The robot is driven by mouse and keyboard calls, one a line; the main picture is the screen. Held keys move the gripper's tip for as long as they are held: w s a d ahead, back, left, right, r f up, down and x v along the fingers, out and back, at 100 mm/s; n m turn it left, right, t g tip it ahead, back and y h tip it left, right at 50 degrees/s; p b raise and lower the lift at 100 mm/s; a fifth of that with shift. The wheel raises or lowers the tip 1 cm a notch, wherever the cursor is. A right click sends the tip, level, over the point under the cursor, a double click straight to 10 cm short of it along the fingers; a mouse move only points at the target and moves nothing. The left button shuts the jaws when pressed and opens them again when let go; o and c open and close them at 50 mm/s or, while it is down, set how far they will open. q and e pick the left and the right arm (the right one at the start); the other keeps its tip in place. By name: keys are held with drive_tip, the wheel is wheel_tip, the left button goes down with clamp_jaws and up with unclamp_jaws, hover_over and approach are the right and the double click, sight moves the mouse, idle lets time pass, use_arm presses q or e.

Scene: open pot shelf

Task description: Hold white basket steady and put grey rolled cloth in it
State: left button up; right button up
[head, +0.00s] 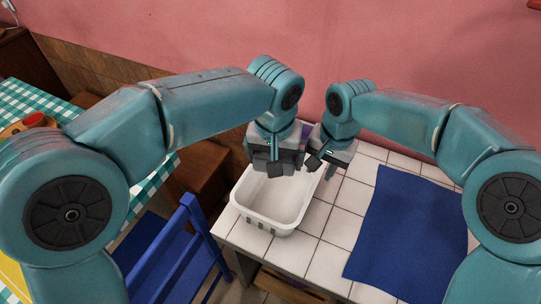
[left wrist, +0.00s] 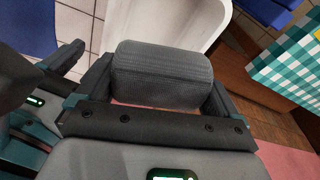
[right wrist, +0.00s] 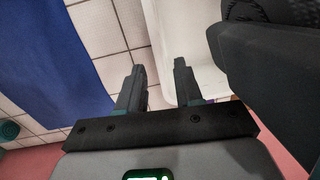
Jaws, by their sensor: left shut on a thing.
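The white basket (head: 272,205) stands upright and open on the white tiled counter, and part of it shows in the left wrist view (left wrist: 165,22). The grey rolled cloth (left wrist: 163,75) lies crosswise between the fingers of my left gripper (head: 274,166), which is shut on it above the far part of the basket. My right gripper (head: 322,166) is at the basket's right side. In the right wrist view its two fingers (right wrist: 160,82) are apart, with the basket's edge between them. I cannot tell whether they touch it. My left gripper hides the basket's far end.
A blue cloth (head: 410,225) lies flat on the tiled counter (head: 315,255) to the right. A blue chair (head: 185,250) stands left of the counter. A table with a green checked cloth (head: 35,100) is at the far left. The pink wall (head: 300,40) is behind.

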sight(311, 191)
drive_tip(key=f, duration=0.7)
drive_tip(key=a+f, duration=0.1)
drive_tip(key=f, duration=0.3)
drive_tip(key=shift+w+a+f, duration=0.1)
drive_tip(key=shift+w+f, duration=0.1)
clamp_jaws()
idle(0.6)
